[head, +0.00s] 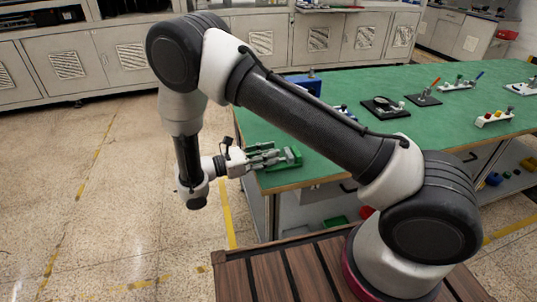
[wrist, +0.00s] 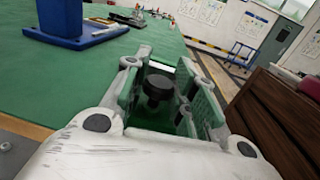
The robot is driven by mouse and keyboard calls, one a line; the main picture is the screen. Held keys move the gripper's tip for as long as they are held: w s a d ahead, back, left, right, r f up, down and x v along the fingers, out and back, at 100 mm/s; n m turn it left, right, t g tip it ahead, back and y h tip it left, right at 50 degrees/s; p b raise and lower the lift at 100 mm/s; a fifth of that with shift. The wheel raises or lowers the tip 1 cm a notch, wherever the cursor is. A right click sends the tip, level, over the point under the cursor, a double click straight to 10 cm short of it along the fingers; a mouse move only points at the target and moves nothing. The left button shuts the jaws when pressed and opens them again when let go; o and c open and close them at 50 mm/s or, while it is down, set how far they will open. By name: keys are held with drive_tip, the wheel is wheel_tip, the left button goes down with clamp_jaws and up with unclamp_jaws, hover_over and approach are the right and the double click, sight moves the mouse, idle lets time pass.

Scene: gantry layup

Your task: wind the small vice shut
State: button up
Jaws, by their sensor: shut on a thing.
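The fingers are shut on the knob. The vice's jaw gap is hidden.
The green table top (head: 345,155) has free room right of the vice. A blue block-like object (head: 303,84) stands farther back. Grey cabinets (head: 150,55) line the back.

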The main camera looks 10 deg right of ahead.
drive_tip(key=m+g, duration=0.1)
drive_tip(key=g, duration=0.2)
drive_tip(key=m+g, duration=0.2)
drive_tip(key=shift+w+m+g, duration=0.1)
drive_tip(key=shift+m+g, duration=0.2)
drive_tip(key=shift+g, duration=0.1)
drive_tip(key=shift+m+g+y, duration=0.9)
drive_tip(key=shift+m+g, duration=0.8)
drive_tip(key=shift+g, duration=1.1)
drive_tip(key=o, duration=1)
drive_tip(key=shift+o, duration=0.2)
drive_tip(key=shift+t, duration=0.5)
